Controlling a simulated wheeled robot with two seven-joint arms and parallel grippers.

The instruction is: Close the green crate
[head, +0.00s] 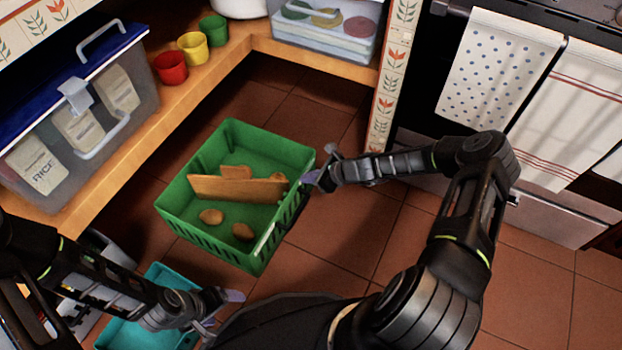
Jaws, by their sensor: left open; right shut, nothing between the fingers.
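The green crate (222,252) stands on the tiled floor in the middle of the head view. Its top is open, with no cover over it. Inside are a brown wooden-looking board (232,189) and several brown, potato-like lumps (211,216). A pale strip (265,239) with a dark edge runs along its right side; I cannot tell what it is. My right gripper (316,179) is shut and empty at the crate's right rim, near the far right corner; contact is unclear. My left gripper (226,307) is open and empty, nearer than the crate's front corner.
A teal bin (130,333) lies under my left arm. A wooden shelf (147,132) bounds the left and back, holding a blue-lidded rice box (138,100), red (171,68), yellow and green cups and a clear box (322,45). An oven with towels (500,70) stands right.

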